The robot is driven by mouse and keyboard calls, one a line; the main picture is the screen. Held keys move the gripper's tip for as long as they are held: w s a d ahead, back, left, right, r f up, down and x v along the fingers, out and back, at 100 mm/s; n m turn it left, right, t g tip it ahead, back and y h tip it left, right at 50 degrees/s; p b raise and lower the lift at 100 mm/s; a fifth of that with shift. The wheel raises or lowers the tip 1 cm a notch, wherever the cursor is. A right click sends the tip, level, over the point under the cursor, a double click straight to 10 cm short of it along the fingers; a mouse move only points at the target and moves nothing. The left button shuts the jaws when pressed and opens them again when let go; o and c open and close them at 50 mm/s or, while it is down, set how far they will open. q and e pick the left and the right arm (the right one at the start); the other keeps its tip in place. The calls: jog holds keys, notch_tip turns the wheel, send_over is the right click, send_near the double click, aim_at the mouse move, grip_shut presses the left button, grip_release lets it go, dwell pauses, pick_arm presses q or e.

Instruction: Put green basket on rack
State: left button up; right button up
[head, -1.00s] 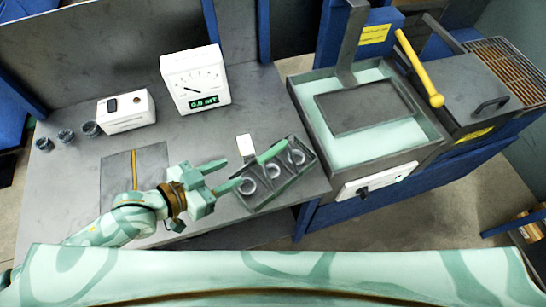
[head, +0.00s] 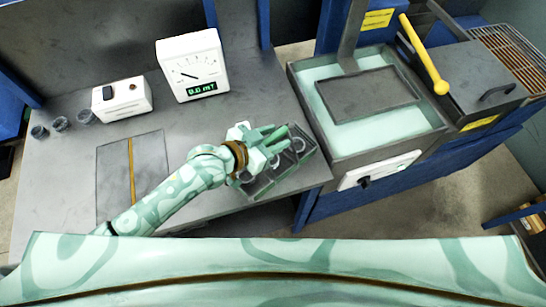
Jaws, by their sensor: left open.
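A dark grey-green tray with compartments (head: 287,176) holds several pale rings and sits at the right front corner of the grey table. It is the only basket-like thing I see on the table. My left gripper (head: 280,139) is open above the far side of this tray, and its fingers cover part of it. I cannot tell whether the fingers touch the tray or a handle. A brown wire rack (head: 512,58) lies at the far right, beyond the dark lidded box. My right gripper is not in view.
A basin of pale green liquid (head: 340,140) with a dark plate (head: 368,95) stands right of the table. Beside it is a dark box (head: 470,80) with a yellow-handled lever (head: 424,55). A white meter (head: 192,66), a white switch box (head: 122,100) and small dark cups (head: 60,124) stand behind.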

pick_arm(q)
grip_shut()
jog(key=shift+r, duration=0.1)
jog(key=shift+r, duration=0.1)
